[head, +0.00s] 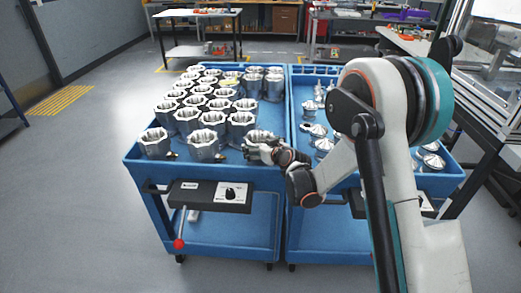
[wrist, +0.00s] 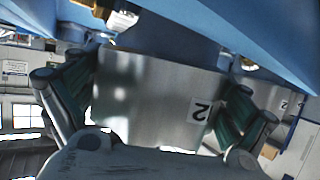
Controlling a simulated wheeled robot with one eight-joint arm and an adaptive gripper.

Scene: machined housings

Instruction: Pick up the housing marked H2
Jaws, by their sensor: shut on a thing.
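A silver machined housing (wrist: 150,95) fills the middle of the wrist view, between the green-padded fingers of my gripper (wrist: 158,100). The fingers press on its two sides. A tilted white label on it shows a "2"; the rest of the marking is hidden beside the right finger. In the head view, my gripper (head: 268,152) is at the front right corner of the left blue cart (head: 225,174), shut on this housing (head: 259,135). My gripper partly hides it, and I cannot tell whether it is off the cart.
Several open-topped housings (head: 204,143) stand in rows on the left cart, close to the held one. The right blue cart (head: 437,182) carries several smaller metal parts (head: 318,131). A neighbouring label (wrist: 284,105) shows at the right in the wrist view. Floor at left is clear.

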